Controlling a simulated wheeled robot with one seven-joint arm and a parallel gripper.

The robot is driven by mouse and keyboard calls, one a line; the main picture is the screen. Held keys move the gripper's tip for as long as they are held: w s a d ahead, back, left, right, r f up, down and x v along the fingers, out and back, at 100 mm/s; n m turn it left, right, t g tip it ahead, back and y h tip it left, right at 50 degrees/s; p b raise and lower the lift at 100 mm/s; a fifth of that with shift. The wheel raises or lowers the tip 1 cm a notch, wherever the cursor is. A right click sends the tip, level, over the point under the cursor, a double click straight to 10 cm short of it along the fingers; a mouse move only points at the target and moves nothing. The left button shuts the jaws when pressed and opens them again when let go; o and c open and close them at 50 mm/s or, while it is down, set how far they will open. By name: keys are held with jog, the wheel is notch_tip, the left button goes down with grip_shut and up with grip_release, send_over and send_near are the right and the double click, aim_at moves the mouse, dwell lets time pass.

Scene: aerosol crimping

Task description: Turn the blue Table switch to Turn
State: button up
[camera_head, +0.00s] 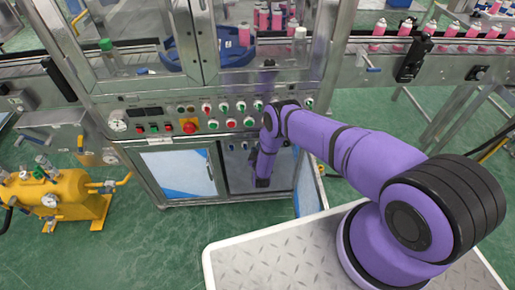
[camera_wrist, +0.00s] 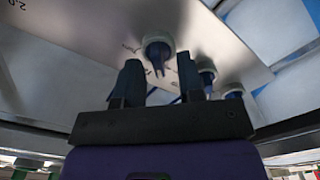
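In the wrist view, a blue switch (camera_wrist: 158,54) with a pale round collar sits on a light metal panel. Its blue handle points down between the fingertips of my gripper (camera_wrist: 160,75). The fingers are black, apart, one on each side of the handle; I cannot tell whether they touch it. Two similar blue switches (camera_wrist: 206,72) (camera_wrist: 232,90) stand to the right, the nearer one partly behind the right finger. In the head view, small blue switches (camera_head: 232,147) show below the main button rows, beside my arm. Their labels are not readable.
The control panel (camera_head: 155,127) carries several buttons, knobs and a red emergency stop (camera_head: 190,127). Below it are a cabinet door (camera_head: 178,172) and an open door (camera_head: 308,185). Conveyors with pink cans (camera_head: 376,35) stand behind; a yellow tank (camera_head: 55,200) is at left.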

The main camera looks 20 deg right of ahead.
jog(key=shift+w+d, duration=0.1)
jog(key=shift+w, duration=0.3)
jog(key=shift+c, duration=0.2)
grip_shut()
